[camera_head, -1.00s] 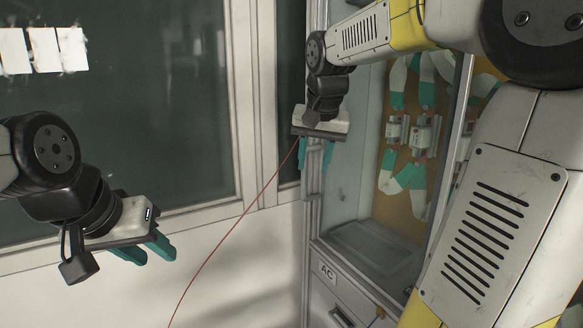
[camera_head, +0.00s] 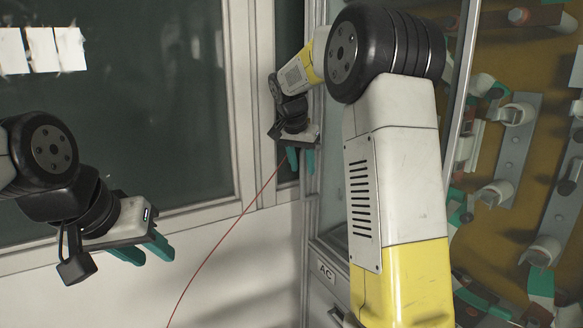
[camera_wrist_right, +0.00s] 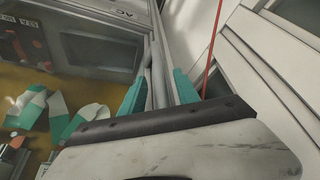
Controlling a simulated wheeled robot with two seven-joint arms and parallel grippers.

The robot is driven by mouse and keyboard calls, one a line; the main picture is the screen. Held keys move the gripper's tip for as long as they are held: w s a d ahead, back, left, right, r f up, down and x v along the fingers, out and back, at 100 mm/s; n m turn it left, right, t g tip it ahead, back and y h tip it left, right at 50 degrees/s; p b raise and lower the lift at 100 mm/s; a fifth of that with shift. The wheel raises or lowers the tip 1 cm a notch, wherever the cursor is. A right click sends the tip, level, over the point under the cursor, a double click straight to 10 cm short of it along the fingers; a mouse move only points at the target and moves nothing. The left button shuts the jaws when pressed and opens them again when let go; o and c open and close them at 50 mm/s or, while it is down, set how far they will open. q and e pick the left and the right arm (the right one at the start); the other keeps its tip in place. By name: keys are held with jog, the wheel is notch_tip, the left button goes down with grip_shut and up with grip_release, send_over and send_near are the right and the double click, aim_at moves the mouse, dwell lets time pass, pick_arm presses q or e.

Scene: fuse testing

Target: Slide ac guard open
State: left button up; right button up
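The AC cabinet (camera_head: 327,272) stands right of centre in the head view, with an "AC" label on its lower front. The guard's upright metal edge (camera_head: 312,215) runs above it, and my right arm hides most of the panel. My right gripper (camera_head: 301,160) is beside this edge, its teal fingers apart. In the right wrist view, the right gripper's fingers (camera_wrist_right: 158,92) stand on either side of an upright metal edge (camera_wrist_right: 158,72). Whether they touch it I cannot tell. My left gripper (camera_head: 143,251) is open and empty at the left.
A panel with several fuse holders (camera_head: 515,115) is at the right, behind my right arm. A thin red cable (camera_head: 222,243) hangs across the wall near the right gripper. A dark window (camera_head: 150,120) fills the left background.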

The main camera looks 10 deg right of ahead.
jog(key=shift+w+f, duration=0.15)
jog(key=shift+f, duration=0.25)
grip_shut()
dwell(1.2)
